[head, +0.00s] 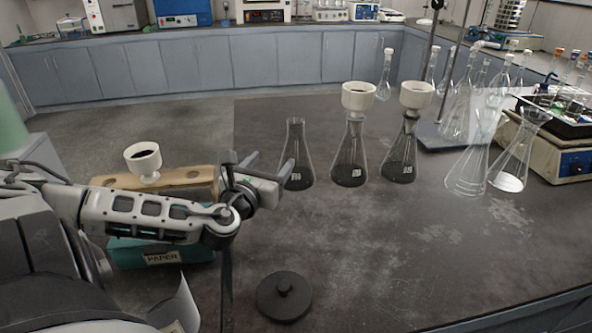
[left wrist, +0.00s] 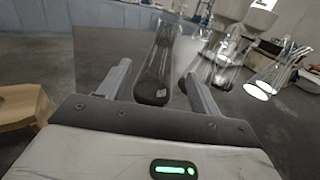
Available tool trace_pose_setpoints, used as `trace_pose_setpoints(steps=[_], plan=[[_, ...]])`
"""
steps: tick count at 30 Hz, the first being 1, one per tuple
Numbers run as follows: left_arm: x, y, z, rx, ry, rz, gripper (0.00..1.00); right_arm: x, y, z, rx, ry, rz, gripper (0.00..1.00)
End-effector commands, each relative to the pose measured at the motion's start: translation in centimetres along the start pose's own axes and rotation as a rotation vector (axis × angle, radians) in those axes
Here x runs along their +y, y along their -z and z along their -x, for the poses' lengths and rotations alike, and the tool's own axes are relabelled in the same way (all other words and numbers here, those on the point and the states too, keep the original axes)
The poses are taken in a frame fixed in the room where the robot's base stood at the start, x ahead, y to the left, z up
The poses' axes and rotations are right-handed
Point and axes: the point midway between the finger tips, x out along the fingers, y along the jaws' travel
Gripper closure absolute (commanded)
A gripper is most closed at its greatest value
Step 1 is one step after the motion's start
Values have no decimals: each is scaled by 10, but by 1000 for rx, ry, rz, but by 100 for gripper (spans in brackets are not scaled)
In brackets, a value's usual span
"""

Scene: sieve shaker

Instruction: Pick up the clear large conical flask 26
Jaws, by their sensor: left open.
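A clear conical flask (head: 298,158) with a small white label and no funnel stands upright on the dark bench, just right of my left gripper in the head view. Its label number is too small to read, so I cannot confirm it is flask 26. My left gripper (head: 270,172) is open and empty, pointing at the flask at low height. In the left wrist view the flask (left wrist: 157,72) shows between the spread fingers of the gripper (left wrist: 158,72). I cannot tell whether a finger touches it. My right gripper is not in view.
Two labelled flasks with white funnels, the nearer (head: 350,160) and another (head: 400,155), stand to the right. Empty flasks (head: 468,175) stand farther right. A wooden block (head: 200,178) holding a white funnel (head: 143,158) is behind my left arm.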

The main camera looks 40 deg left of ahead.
Motion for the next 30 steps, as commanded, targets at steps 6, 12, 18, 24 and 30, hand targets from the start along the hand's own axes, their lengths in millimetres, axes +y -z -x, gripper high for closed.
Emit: trace_pose_setpoints(steps=[6,12,18,24,30], plan=[[0,-1,-41,-5,-4,5,36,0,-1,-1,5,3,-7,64],[0,-1,-72,-2,-2,4,36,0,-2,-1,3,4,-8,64],[-1,0,-85,1,1,1,36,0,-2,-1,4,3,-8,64],[-5,-1,-106,-2,-1,4,36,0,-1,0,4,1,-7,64],[-7,1,-132,0,-1,1,36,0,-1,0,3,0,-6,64]])
